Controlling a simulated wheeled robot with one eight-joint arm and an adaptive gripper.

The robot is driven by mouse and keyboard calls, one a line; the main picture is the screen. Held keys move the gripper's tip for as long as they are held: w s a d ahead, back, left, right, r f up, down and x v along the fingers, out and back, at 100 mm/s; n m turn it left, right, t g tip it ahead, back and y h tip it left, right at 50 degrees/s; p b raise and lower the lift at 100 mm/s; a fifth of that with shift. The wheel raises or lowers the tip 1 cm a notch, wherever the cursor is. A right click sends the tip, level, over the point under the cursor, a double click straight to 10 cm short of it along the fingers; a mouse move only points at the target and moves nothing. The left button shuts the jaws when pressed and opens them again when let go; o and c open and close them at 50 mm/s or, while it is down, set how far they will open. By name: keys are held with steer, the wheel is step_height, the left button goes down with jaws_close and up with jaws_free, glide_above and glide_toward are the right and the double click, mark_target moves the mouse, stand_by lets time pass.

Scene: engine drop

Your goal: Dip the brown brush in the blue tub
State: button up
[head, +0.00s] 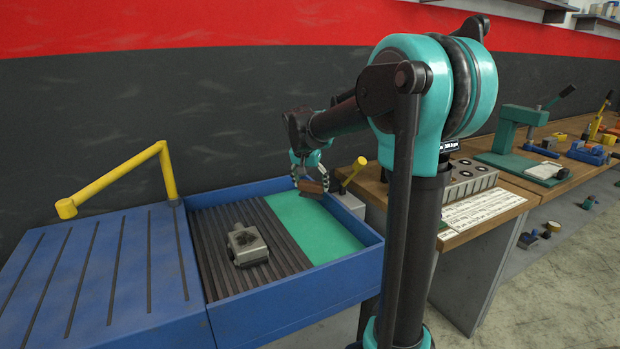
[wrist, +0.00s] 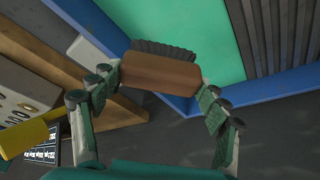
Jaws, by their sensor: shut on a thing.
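The brown brush (wrist: 160,73) is between the fingers of my gripper (wrist: 162,85) in the wrist view, with dark bristles showing on its far side. In the head view my gripper (head: 312,181) holds the brush (head: 314,186) over the back right rim of the blue tub (head: 290,312). The tub has a green flat area (head: 318,228) on the right and a dark ribbed area (head: 215,250) on the left. I cannot tell whether the bristles touch anything.
A grey metal part (head: 247,245) sits on the ribbed area. A blue slotted bench (head: 100,270) with a yellow bar (head: 115,180) adjoins the tub on the left. A wooden workbench (head: 480,225) with a grey block and a yellow handle (head: 353,172) stands close on the right.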

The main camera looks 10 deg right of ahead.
step_height(320, 180, down, 12)
steer(key=shift+f, duration=0.15)
stand_by(0.9)
stand_by(0.3)
steer(key=shift+r, duration=5)
steer(key=shift+r, duration=2.5)
